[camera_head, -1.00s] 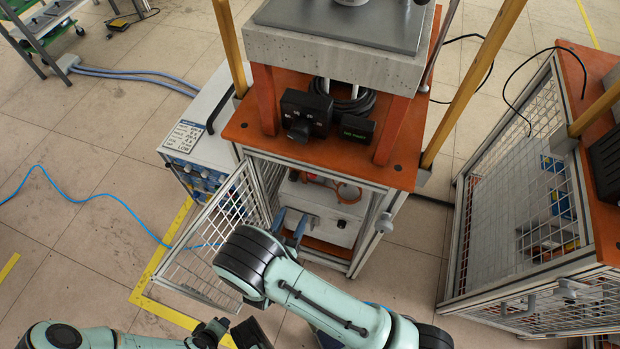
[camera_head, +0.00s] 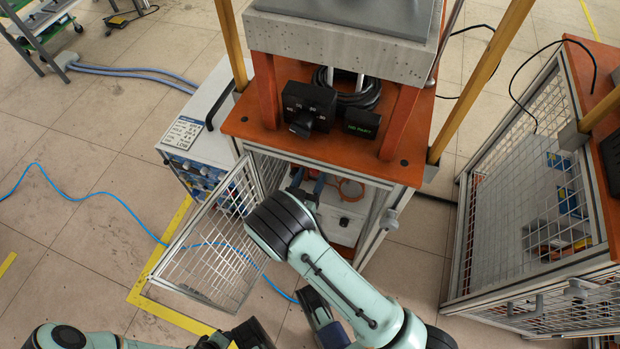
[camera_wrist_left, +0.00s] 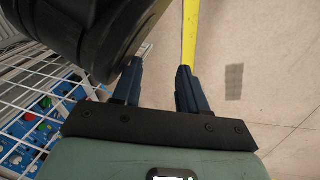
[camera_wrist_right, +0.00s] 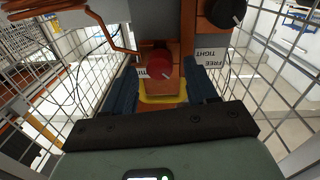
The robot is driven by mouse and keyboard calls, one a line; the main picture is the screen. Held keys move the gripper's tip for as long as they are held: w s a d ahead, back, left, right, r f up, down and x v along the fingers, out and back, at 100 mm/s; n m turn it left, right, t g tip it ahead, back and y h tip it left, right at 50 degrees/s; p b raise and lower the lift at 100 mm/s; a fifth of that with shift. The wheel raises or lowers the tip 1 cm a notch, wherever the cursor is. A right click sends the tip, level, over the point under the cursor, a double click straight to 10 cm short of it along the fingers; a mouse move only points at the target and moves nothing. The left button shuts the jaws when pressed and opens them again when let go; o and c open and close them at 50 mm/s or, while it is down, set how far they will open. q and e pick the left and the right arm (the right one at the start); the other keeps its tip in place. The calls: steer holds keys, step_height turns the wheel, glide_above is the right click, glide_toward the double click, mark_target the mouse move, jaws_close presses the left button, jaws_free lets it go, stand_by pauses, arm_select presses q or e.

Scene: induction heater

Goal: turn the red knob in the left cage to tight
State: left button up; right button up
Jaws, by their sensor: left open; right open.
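The red knob (camera_wrist_right: 160,64) is in the right wrist view, on an orange-brown block inside the open left cage (camera_head: 262,170). A white label lies beside it, partly hidden. My right gripper (camera_wrist_right: 162,76) is open. Its two blue fingers stand to the left and right of the knob in that picture; I cannot tell whether the tips reach it or touch it. In the head view, the right gripper (camera_head: 307,182) is inside the cage opening, and the knob is not visible there. My left gripper (camera_wrist_left: 160,68) is open and empty above the floor, outside the cage.
A bent copper pipe (camera_wrist_right: 105,32) is on the left. The mesh door (camera_head: 215,260) stands open. A second cage (camera_head: 530,200) is at right.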

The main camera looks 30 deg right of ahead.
steer(key=c, duration=1.1)
steer(key=shift+o, duration=0.2)
